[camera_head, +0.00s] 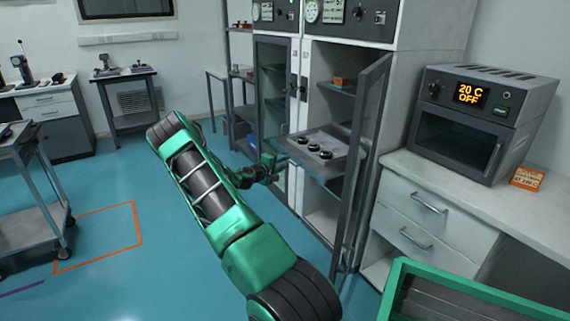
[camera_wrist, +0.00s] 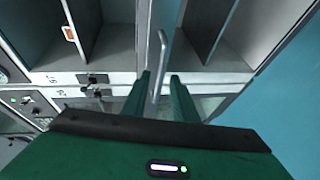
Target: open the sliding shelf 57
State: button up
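The sliding shelf (camera_head: 342,166) is a grey tray at mid-height inside the open right-hand cabinet bay. Several dark round pieces sit on it. Its exact extension is hard to judge. My gripper (camera_head: 275,162) is at the shelf's left front in the head view, small and partly blurred into the cabinet. In the wrist view my gripper (camera_wrist: 162,92) has its two green fingers spread. A slim metal handle bar (camera_wrist: 159,62) shows in the gap between them. I cannot tell whether either finger touches it. What the bar is fixed to is hidden.
A glass door (camera_head: 370,125) stands swung open to the right of the bay. An oven (camera_head: 478,125) stands on the right counter above drawers. A green crate (camera_head: 400,285) is at the front right. The blue floor (camera_head: 120,210) left of my arm is largely clear.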

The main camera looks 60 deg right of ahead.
jog(key=v, duration=0.8)
jog(key=shift+a, duration=0.2)
jog(key=shift+s, duration=0.1)
jog(key=s+a+r+m+y, duration=0.1)
jog(key=s+a+r+y, duration=0.4)
jog(key=a, duration=1)
jog(key=s+a+r+m+t+y, duration=0.1)
jog(key=s+a+r+y, duration=0.4)
jog(key=s+a, duration=0.6)
jog(key=s+a+r+m+y, duration=0.2)
jog(key=s+a+r+y, duration=0.4)
jog(key=a, duration=1.4)
jog(key=s, duration=0.3)
jog(key=shift+a+m, duration=0.3)
jog(key=shift+a, duration=0.05)
jog(key=shift+s, duration=0.1)
